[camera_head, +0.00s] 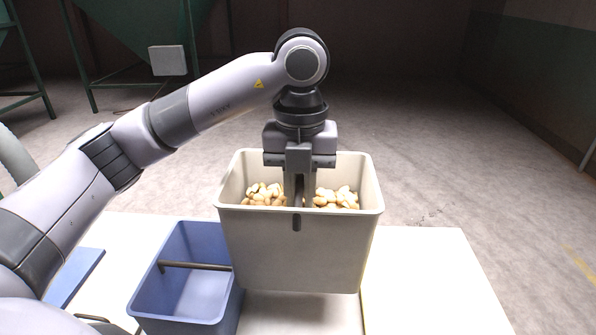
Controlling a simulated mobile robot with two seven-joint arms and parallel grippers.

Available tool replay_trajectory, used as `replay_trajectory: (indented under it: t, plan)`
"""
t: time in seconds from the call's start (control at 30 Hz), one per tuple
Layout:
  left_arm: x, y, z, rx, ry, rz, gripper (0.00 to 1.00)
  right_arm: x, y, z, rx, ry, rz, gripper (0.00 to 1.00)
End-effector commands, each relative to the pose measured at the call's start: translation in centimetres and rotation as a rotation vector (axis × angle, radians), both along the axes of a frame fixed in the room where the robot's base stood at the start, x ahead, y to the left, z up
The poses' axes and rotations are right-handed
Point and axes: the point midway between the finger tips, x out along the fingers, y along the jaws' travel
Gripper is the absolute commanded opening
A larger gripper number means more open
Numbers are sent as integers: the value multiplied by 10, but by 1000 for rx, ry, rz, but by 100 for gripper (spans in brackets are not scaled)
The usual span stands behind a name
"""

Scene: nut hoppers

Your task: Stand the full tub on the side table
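The full tub is a deep beige tub (300,252) heaped with pale nuts (265,195), in the middle of the head view. It is upright. The right-hand white tabletop (430,275), perhaps the side table, is bare. My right gripper is not in view.
An empty blue tub (185,312) with a dark cross-bar stands close to the left of the beige tub. Another blue object (78,272) lies partly behind my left arm. Green-framed hoppers (140,30) stand at the back left. Open floor lies behind the tables.

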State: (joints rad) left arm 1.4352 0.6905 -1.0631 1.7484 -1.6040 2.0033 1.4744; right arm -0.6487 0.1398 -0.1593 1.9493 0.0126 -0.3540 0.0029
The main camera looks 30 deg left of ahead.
Motion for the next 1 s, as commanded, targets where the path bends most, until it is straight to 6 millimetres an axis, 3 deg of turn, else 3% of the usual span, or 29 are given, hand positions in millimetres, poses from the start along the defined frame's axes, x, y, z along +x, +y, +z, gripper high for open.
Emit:
replay_trajectory:
  t: [0.4, 0.73, 1.0]
  plan:
    - [1, 0, -68, -4, -8, 1, 0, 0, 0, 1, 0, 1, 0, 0]
    - [1, 0, -86, -3, -7, 0, 0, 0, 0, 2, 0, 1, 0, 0]
    - [1, 0, -118, -3, -7, 0, 0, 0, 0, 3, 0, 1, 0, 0]
